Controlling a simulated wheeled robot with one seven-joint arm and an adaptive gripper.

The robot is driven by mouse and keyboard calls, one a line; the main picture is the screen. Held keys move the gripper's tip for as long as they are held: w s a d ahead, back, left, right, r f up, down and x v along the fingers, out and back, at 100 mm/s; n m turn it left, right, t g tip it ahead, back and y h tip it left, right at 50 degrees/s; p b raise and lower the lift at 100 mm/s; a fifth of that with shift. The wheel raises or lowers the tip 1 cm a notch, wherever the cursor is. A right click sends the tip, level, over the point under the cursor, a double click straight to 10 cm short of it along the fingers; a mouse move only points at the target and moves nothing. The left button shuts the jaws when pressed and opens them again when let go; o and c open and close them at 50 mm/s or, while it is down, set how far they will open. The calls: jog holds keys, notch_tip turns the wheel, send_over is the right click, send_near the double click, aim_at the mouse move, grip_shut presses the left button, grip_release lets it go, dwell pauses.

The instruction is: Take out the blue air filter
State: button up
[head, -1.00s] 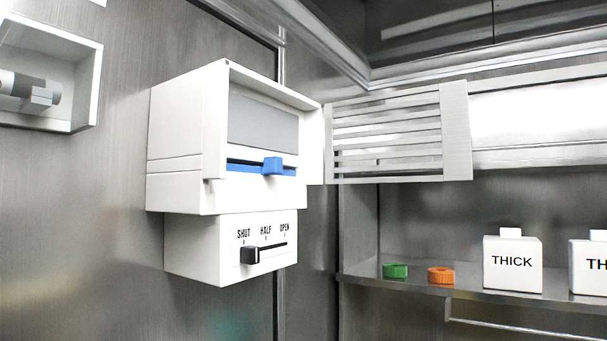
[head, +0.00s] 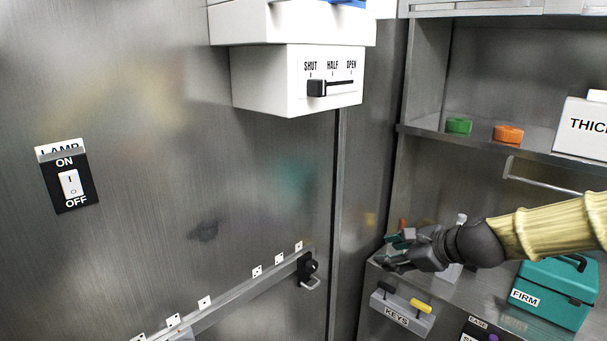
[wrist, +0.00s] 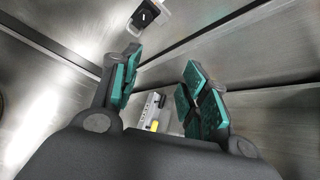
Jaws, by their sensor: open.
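The blue air filter (head: 347,3) shows only as a sliver at the top edge of the head view, in the white housing (head: 285,24); the rest is cut off. My gripper (head: 390,251) is at the right in the head view, well below and to the right of the housing, by the lower shelf. It is open. In the wrist view its green-padded fingers (wrist: 162,85) stand apart with nothing gripped between them. The filter is not visible in the wrist view.
A white slider box (head: 297,80) sits under the housing, its knob near SHUT. Below are a KEYS holder (head: 402,307), a teal FIRM box (head: 556,292) and a wall latch (head: 308,270).

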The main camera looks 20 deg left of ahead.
notch_tip(320, 180, up, 26)
jog(key=a+m+t+y, duration=0.1)
jog(key=a+m+y, duration=0.2)
jog(key=y, duration=0.1)
jog(key=m+y, duration=0.1)
jog(key=y, duration=0.3)
send_near(350, 0)
jog(key=shift+g, duration=0.3)
jog(key=x, duration=0.2)
jog(key=p+x, duration=0.1)
jog(key=x, duration=0.1)
jog(key=shift+w, duration=0.4)
jog(key=shift+p+x, duration=1.45)
jog(key=shift+x, duration=1.55)
jog(key=shift+s, duration=0.15)
grip_shut()
